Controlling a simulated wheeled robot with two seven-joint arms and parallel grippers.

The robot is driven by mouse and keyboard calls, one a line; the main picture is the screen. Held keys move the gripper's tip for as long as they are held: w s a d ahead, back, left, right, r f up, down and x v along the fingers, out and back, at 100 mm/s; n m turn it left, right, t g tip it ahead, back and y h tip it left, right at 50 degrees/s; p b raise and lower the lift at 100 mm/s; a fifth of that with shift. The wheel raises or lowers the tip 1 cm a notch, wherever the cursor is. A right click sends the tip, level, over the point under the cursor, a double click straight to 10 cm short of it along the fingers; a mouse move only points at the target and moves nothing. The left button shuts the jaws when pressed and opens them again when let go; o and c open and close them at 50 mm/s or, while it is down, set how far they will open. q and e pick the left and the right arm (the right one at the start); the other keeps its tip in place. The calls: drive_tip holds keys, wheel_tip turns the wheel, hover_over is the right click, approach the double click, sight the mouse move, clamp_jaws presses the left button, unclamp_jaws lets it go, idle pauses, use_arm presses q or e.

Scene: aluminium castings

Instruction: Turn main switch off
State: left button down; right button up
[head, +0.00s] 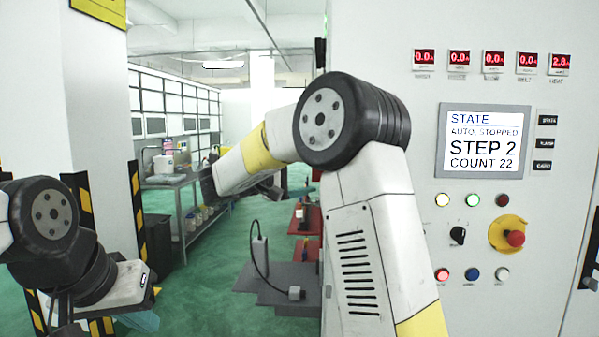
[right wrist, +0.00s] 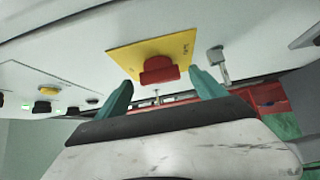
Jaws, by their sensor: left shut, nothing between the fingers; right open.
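In the right wrist view a red switch handle (right wrist: 160,70) sits on a square yellow plate (right wrist: 122,54) fixed to a pale panel. My right gripper (right wrist: 163,90) is open, its two teal fingers standing left and right of the red handle in the picture. Nothing is held, and I cannot tell whether a finger touches the handle. In the head view this plate is hidden; my right arm (head: 365,190) crosses the middle, its gripper (head: 300,190) partly hidden behind the forearm. My left gripper (head: 142,320) is shut and empty at the lower left.
A cabinet front carries a display (head: 484,140) reading "AUTO, STOPPED", a black rotary knob (head: 458,236), a red mushroom button (head: 515,239) on yellow, and lamps. A metal latch (right wrist: 218,62) is beside the yellow plate. A striped pillar (head: 138,210) and workbench (head: 190,190) stand left. Green floor is partly open.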

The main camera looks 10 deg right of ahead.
drive_tip(key=shift+x, duration=0.85)
drive_tip(key=c, duration=1.4)
drive_tip(key=shift+o, duration=0.2)
drive_tip(key=n+g+y, duration=0.3)
drive_tip(key=n+g, duration=0.1)
drive_tip(key=r+n+g+y, duration=0.1)
drive_tip(key=n+g+y, duration=0.1)
drive_tip(key=shift+w+g+y, duration=0.3)
drive_tip(key=shift+g, duration=0.1)
drive_tip(key=shift+n, duration=0.3)
